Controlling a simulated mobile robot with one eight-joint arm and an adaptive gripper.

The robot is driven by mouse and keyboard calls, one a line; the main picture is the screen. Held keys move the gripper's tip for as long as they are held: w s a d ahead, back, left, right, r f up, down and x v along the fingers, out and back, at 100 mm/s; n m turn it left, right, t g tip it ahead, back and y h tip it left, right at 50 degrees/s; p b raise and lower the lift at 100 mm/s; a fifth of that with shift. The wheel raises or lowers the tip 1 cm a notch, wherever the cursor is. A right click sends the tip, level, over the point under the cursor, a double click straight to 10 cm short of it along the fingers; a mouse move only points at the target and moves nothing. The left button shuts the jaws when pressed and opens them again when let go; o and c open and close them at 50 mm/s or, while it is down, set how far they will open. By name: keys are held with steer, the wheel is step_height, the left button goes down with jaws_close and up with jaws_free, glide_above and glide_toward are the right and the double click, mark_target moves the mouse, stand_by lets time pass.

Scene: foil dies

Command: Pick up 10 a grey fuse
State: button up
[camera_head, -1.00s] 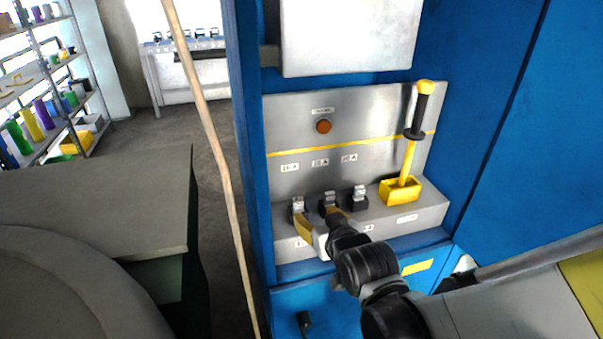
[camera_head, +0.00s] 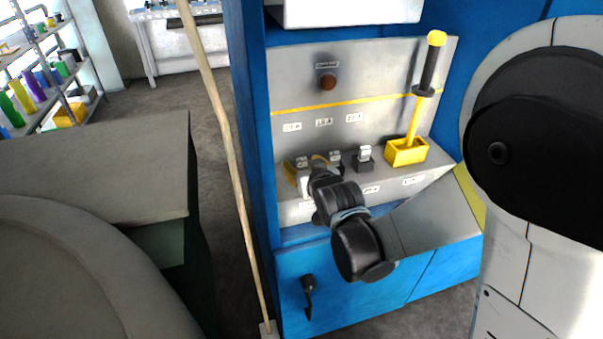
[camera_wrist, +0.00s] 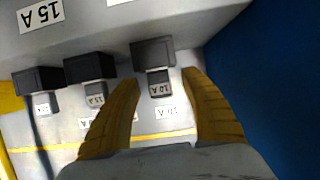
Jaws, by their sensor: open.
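Three fuses stand in dark holders on the grey ledge of the blue cabinet. The leftmost grey fuse (camera_head: 302,162) is at my gripper. In the wrist view, upside down, this fuse (camera_wrist: 159,89) sits in its holder (camera_wrist: 153,54) under a label (camera_wrist: 165,112) that seems to read 10 A. My gripper (camera_wrist: 162,80) is open, its yellow fingers on either side of the fuse with visible gaps. My gripper (camera_head: 306,168) partly hides the lower part of the holder in the head view. The middle fuse (camera_head: 335,157) and right fuse (camera_head: 365,153) stand to the right.
A yellow-based lever (camera_head: 407,153) with a black grip stands right of the fuses. A dark reddish lamp (camera_head: 327,82) is on the panel above. The blue cabinet side wall (camera_wrist: 260,90) is close beside my gripper. A wooden pole (camera_head: 226,140) stands left of the cabinet.

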steer(key=shift+w+f, duration=0.15)
steer(key=shift+w, duration=0.1)
jaws_close()
